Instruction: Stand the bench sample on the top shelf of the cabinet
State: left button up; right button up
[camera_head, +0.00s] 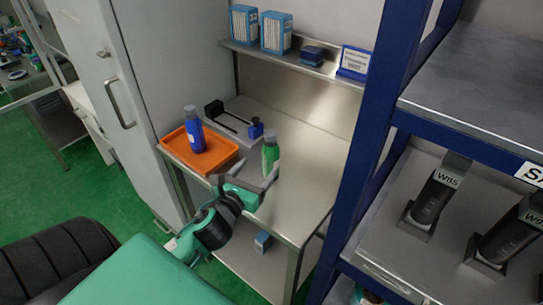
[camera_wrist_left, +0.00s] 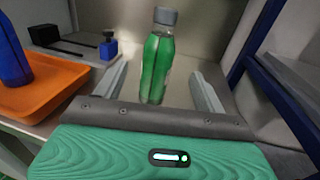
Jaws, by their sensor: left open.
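A green bottle with a grey cap (camera_head: 270,152) stands upright on the metal bench (camera_head: 312,150). It also stands upright in the left wrist view (camera_wrist_left: 157,60). A blue bottle (camera_head: 194,130) stands in an orange tray (camera_head: 226,155) to its left. I cannot tell by a label which is the bench sample. My left gripper (camera_head: 256,174) is open, its fingers on either side of the green bottle, with gaps visible in the wrist view (camera_wrist_left: 161,84). A tall grey cabinet (camera_head: 155,65) with a handle stands at the left; its inside is hidden. My right gripper is not in view.
A black and grey device with a blue part (camera_head: 256,128) sits behind the tray. A wall shelf (camera_head: 290,60) above the bench holds blue boxes and a sign. A blue-framed rack (camera_head: 368,130) with dark labelled holders stands close on the right. The bench's right part is clear.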

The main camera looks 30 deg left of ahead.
aim_at(267, 158)
pick_arm(q)
jog(key=w, duration=0.4)
jog(key=shift+w+a+p, duration=0.15)
jog(key=shift+a+p, duration=0.15)
jog(key=shift+p, duration=0.05)
jog(key=w, duration=0.1)
jog(key=w+p, duration=0.1)
jog(key=w, duration=0.2)
jog(key=shift+a+f, duration=0.3)
jog(key=shift+f, duration=0.1)
jog(key=shift+w+f+p, duration=0.1)
jog(key=shift+w+p, duration=0.2)
jog(key=shift+w, duration=0.2)
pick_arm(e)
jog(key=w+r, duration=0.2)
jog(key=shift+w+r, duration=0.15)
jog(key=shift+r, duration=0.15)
pick_arm(q)
jog(key=shift+c, duration=0.4)
jog(key=c, duration=1.1)
jog(key=shift+c, duration=0.9)
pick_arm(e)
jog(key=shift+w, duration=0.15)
